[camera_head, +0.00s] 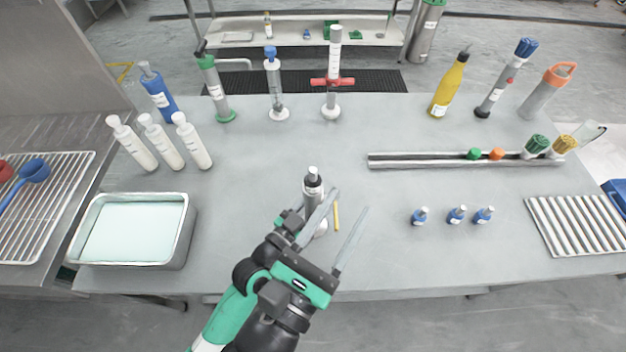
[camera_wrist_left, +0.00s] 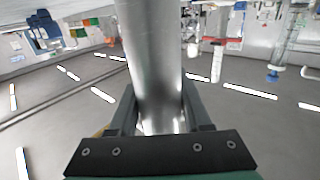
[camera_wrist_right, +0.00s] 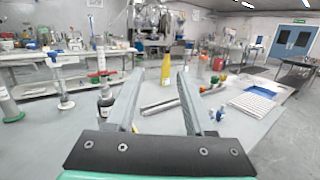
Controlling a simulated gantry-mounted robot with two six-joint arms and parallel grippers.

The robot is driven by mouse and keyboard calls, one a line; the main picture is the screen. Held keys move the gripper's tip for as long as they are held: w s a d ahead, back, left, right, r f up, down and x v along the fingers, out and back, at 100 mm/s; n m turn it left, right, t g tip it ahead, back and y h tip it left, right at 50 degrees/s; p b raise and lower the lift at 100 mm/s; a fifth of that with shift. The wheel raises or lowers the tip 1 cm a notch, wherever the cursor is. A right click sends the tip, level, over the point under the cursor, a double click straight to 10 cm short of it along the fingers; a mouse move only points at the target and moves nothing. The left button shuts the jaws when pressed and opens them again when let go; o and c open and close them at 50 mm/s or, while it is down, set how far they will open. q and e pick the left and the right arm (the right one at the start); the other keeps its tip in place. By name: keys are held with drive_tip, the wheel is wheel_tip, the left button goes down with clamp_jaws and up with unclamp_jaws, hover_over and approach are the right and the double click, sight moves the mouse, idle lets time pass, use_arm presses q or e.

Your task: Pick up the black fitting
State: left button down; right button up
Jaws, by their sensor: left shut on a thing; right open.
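A silver grinder (camera_head: 313,205) with a black top fitting (camera_head: 313,176) stands upright near the table's front middle. My left gripper (camera_head: 305,224), mostly hidden behind my right one in the head view, is shut on the grinder's silver body. The body fills the middle of the left wrist view (camera_wrist_left: 155,60), between the fingers. My right gripper (camera_head: 352,201) is open and empty, its fingers pointing away over the table. In the right wrist view, the black fitting (camera_wrist_right: 105,97) shows just left of the left finger, outside the jaws.
A thin yellow stick (camera_head: 336,216) lies right of the grinder. A tray (camera_head: 187,228) and white bottles (camera_head: 163,143) are left. Taller bottles line the back; the mid-table is mostly clear.

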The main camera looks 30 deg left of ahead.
sight(314, 169)
drive_tip(key=s+a+f+n+g+y, duration=0.1)
drive_tip(key=s+a+f+n+y, duration=0.1)
drive_tip(key=a+f+n+y, duration=0.25)
drive_tip(key=shift+m, duration=0.55)
drive_tip(key=w+a, duration=0.1)
drive_tip(key=w, duration=0.3)
drive_tip(key=w+a, duration=0.1)
drive_tip(key=w, duration=0.2)
drive_tip(key=shift+a+r, duration=0.3)
drive_tip(key=shift+a, duration=0.05)
drive_tip(key=shift+w+a, duration=0.25)
drive_tip(key=shift+w, duration=0.6)
drive_tip(key=shift+w+a, duration=0.25)
drive_tip(key=shift+w, duration=0.65)
drive_tip(key=shift+w+a, duration=0.25)
drive_tip(key=shift+w, duration=0.6)
clamp_jaws()
